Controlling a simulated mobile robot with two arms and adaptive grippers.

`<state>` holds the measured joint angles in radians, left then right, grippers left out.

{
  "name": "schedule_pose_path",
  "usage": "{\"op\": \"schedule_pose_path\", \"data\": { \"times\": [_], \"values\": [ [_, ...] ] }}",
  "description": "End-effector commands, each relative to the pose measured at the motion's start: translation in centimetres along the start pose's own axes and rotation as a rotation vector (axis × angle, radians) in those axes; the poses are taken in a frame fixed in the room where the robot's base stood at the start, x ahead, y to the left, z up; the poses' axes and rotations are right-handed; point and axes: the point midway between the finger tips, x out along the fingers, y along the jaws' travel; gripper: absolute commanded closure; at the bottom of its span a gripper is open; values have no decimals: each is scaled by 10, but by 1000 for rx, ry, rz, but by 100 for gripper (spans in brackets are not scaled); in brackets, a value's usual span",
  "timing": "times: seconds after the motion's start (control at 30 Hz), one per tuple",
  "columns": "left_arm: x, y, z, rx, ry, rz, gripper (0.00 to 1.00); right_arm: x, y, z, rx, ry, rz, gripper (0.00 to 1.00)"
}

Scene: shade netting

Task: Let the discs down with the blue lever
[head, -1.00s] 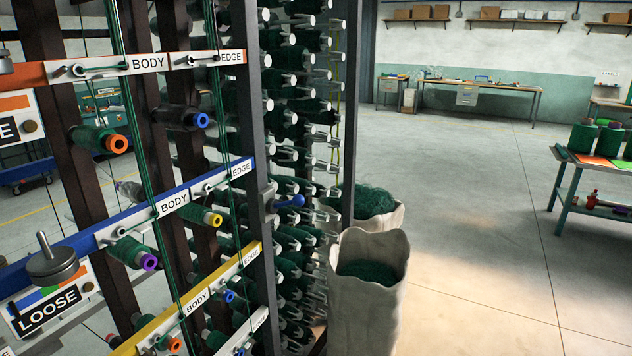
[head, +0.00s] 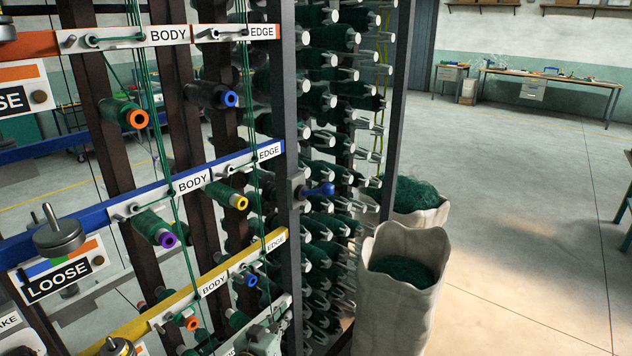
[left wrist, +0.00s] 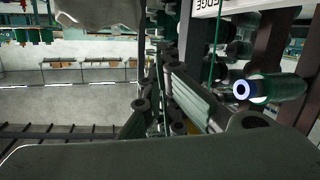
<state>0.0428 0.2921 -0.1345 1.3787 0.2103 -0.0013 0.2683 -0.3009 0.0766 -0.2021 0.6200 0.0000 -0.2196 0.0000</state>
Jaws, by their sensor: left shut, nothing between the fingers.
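A stack of grey metal discs (head: 58,235) with a stem sits on the blue rail by the LOOSE sign. Another disc stack (head: 118,346) is partly visible at the yellow rail, cut by the frame's bottom. My left gripper (head: 268,332) is low in front of the rack, below and left of the lever, shut and touching neither lever nor discs. I cannot make out the lever in the left wrist view. My right gripper is out of view.
Green thread spools with coloured ends, such as the orange one (head: 128,113), stick out between the rails. Taut green threads run down the front. Two pale sacks of green fibre (head: 400,300) stand right of the post. The floor (head: 520,230) beyond is clear.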

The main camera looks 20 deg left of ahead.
Motion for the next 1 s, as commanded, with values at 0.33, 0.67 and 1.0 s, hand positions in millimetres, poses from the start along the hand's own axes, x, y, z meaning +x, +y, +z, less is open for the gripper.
{"op": "schedule_pose_path", "data": {
  "times": [0.33,0.67,1.0],
  "values": [
    [-18,59,-269,-91,502,206,100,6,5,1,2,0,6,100],
    [-50,82,-342,-118,646,293,100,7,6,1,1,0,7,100],
    [-48,83,-344,-117,645,292,100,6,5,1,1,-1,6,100]
  ]
}}
